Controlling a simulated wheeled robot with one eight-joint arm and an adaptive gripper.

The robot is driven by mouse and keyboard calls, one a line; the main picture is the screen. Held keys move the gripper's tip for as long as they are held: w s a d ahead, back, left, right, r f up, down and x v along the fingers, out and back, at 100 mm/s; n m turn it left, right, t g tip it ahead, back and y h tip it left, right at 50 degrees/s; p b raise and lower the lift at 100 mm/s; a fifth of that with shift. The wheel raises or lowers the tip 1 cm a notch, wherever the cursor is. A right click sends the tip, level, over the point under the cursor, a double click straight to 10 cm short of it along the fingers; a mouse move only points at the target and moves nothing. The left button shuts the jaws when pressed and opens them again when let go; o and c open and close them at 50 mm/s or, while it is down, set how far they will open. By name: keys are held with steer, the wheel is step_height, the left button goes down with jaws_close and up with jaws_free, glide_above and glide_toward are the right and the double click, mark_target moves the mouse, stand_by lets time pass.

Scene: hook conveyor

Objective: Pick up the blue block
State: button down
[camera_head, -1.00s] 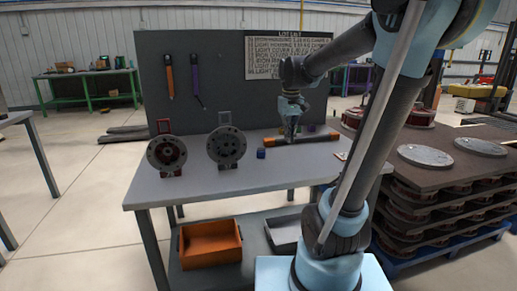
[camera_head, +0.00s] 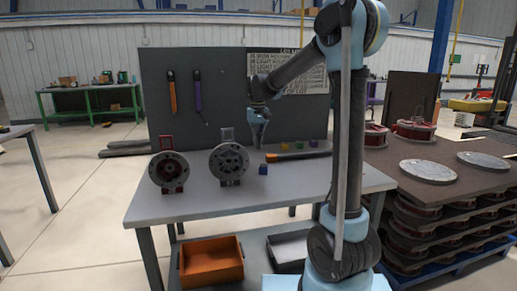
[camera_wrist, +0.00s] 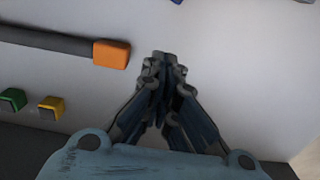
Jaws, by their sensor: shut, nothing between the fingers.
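The small blue block (camera_head: 262,169) sits on the grey worktable (camera_head: 205,205), right of the second round flanged part. In the wrist view only a small blue edge (camera_wrist: 177,2) shows at the top, probably that block; the rest is out of frame. My gripper (camera_head: 258,143) hangs pointing down above the table, higher in the picture than the blue block and apart from it. In the wrist view the fingertips (camera_wrist: 160,62) are together with nothing between them.
A dark bar with an orange end (camera_wrist: 111,53) lies close to the gripper. Yellow (camera_wrist: 50,107) and green (camera_wrist: 12,100) blocks sit beyond it, near the upright board (camera_head: 222,95). Two round flanged parts (camera_head: 168,172) (camera_head: 229,162) stand on the left. The table's front is clear.

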mark_target(275, 192)
step_height(275, 192, down, 8)
steer(key=shift+s+d, duration=0.25)
steer(key=shift+s, duration=0.65)
steer(key=shift+s+d, duration=0.15)
steer(key=shift+s, duration=0.4)
steer(key=shift+s+d, duration=0.15)
steer(key=shift+s, duration=0.35)
steer(key=shift+s, duration=0.1)
steer(key=s+d, duration=0.2)
steer(key=s, duration=0.4)
steer(key=s+d, duration=0.2)
steer(key=s, duration=0.5)
steer(key=s+d, duration=0.1)
steer(key=s, duration=0.6)
steer(key=shift+d, duration=0.4)
steer(key=shift+w, duration=0.15)
